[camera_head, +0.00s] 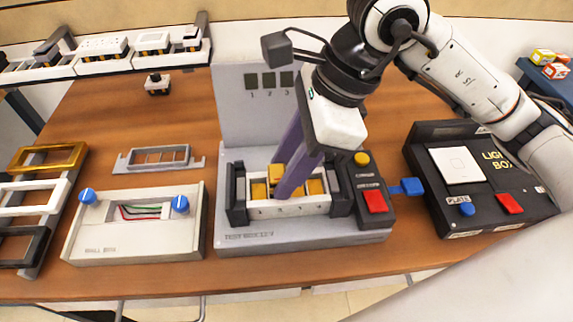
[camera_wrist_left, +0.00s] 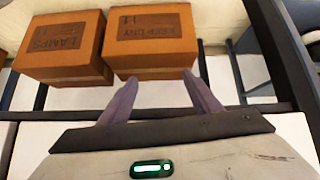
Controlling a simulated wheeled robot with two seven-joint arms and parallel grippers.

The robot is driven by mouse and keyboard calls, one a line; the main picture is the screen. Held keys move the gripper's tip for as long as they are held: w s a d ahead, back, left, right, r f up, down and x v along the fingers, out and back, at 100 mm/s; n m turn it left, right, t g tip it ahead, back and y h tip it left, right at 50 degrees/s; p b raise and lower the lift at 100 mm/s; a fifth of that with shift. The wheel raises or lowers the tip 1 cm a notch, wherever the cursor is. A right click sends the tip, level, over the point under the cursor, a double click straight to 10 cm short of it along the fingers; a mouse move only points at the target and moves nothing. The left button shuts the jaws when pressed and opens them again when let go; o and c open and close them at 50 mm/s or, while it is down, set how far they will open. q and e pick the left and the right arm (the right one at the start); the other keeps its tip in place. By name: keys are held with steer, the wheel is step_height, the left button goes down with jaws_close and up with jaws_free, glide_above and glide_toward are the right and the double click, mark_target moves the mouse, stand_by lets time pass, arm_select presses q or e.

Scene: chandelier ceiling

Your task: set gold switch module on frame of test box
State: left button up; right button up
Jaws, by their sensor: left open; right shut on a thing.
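The test box (camera_head: 235,240) is a grey base with an upright panel marked 1, 2, 3 and two black clamps. A white frame (camera_head: 262,210) sits between the clamps. Several gold switch modules show in it, one at the left (camera_head: 258,191) and one at the right (camera_head: 316,187). My right gripper (camera_head: 284,188) reaches down over the middle of the frame, its purple fingers shut on a gold switch module (camera_head: 275,173) that stands a little higher than the others. The fingers partly hide it, so its seating is unclear. My left gripper (camera_wrist_left: 161,78) is open and empty in the left wrist view.
A wall box (camera_head: 135,240) with blue knobs and a grey bracket (camera_head: 158,157) stand left of the test box. A rack of frames (camera_head: 45,195) is at far left. The black light box (camera_head: 480,205) is right. Two orange boxes (camera_wrist_left: 150,45) lie beyond my left gripper.

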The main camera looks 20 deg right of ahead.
stand_by(0.3)
steer(key=o, duration=1.1)
steer(key=shift+r+p, duration=2)
steer(key=shift+r, duration=1)
